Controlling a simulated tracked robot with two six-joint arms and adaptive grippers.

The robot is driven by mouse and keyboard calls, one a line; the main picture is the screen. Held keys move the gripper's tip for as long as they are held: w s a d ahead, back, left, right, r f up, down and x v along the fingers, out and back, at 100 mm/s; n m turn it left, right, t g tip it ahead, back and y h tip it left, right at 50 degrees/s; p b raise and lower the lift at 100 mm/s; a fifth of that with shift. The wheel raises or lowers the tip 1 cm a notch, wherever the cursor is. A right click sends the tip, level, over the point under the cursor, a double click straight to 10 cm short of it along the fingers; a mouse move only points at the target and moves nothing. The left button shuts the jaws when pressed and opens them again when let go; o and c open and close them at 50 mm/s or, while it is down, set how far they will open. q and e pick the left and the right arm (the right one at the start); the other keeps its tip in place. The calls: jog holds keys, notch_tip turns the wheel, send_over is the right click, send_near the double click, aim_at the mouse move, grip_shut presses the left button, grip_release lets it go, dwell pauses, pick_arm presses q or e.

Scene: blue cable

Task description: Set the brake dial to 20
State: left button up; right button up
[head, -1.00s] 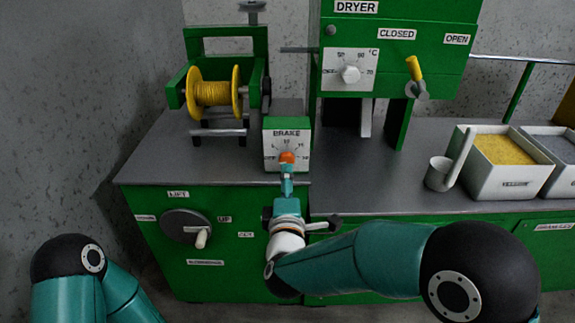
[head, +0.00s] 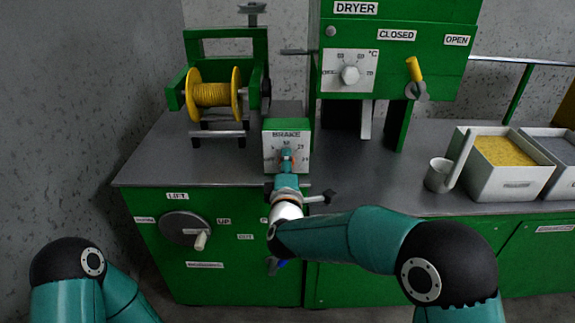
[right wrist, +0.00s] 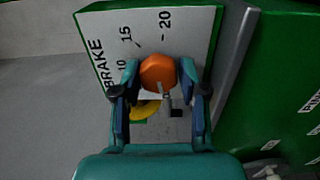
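The brake panel (head: 270,150) is a pale plate on a small green box, printed BRAKE, at the bench's front edge. It also shows in the right wrist view (right wrist: 190,30), turned sideways, with 10, 15 and 20 readable. The orange brake dial (right wrist: 158,72) is a knob on this plate; I cannot tell its setting. My right gripper (head: 286,155) is at the dial and mostly hides it in the head view. In the right wrist view its fingers (right wrist: 160,75) stand on both sides of the knob, with a small gap on one side. My left gripper is out of view.
A yellow cable spool (head: 212,93) stands behind and left of the brake box. The dryer (head: 395,60) with its own white dial (head: 350,75) rises behind right. A crank wheel (head: 185,228) is on the front below. A scoop (head: 440,174) and bins (head: 500,185) stand right.

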jog(key=c, duration=0.6)
jog(key=shift+f+m, duration=0.1)
jog(key=shift+m, duration=0.2)
jog(key=m+b, duration=0.5)
jog(key=m, duration=0.6)
jog(key=m+b, duration=0.6)
jog(key=m, duration=0.6)
jog(key=m+b, duration=0.5)
jog(key=m, duration=0.7)
jog(key=shift+a+f+b, duration=0.15)
jog(key=shift+f+b, duration=0.25)
jog(key=shift+r+m+b, duration=0.15)
jog(key=shift+m+b, duration=0.9)
jog(key=shift+m, duration=1.05)
